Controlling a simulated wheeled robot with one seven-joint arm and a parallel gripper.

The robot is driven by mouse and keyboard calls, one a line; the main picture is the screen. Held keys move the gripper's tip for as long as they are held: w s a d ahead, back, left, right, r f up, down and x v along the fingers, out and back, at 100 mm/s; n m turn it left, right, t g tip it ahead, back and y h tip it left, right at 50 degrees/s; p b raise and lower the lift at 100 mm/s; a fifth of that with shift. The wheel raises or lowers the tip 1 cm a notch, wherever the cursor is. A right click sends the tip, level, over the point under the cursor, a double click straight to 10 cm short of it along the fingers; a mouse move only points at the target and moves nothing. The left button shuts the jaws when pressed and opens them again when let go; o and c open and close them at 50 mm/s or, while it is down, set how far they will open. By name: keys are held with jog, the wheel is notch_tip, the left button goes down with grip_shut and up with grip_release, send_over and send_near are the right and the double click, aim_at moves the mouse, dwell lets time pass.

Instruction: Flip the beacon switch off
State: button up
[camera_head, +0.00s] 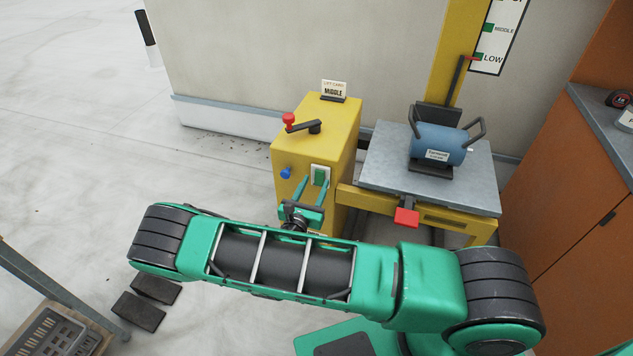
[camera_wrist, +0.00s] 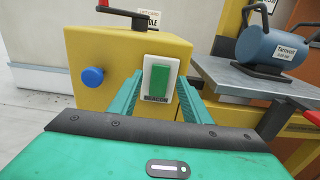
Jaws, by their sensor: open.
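The beacon switch (camera_wrist: 159,82) is a green rocker on a white plate with a dark label below it, on the front of a yellow box (camera_wrist: 95,50). It also shows in the head view (camera_head: 319,176). My gripper (camera_wrist: 158,95) is open and points at the switch, one finger to each side of it in the wrist view. Its green fingers also show in the head view (camera_head: 312,186), close to the box front. I cannot tell whether they touch it. The lower edge of the switch plate is close above my gripper's body in the wrist view.
A blue knob (camera_wrist: 92,77) sits left of the switch. A red-knobbed crank (camera_head: 289,120) and a "MIDDLE" card (camera_head: 333,90) top the box. Right is a grey lift platform (camera_head: 380,180) with a blue cylinder (camera_head: 438,142) and a red pedal (camera_head: 406,217). An orange cabinet (camera_head: 560,190) stands far right.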

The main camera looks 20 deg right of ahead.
jog(key=shift+x, duration=1.15)
jog(key=c, duration=1.1)
jog(key=shift+o, duration=0.3)
jog(key=shift+f, duration=0.15)
jog(key=shift+s+a+f+t+h, duration=0.1)
jog(key=shift+f+t+h, duration=0.15)
jog(key=shift+t+h, duration=0.35)
jog(key=shift+s+a+f+t+h, duration=0.15)
jog(key=shift+t+h, duration=0.25)
jog(key=shift+t, duration=0.4)
jog(key=shift+w, duration=0.1)
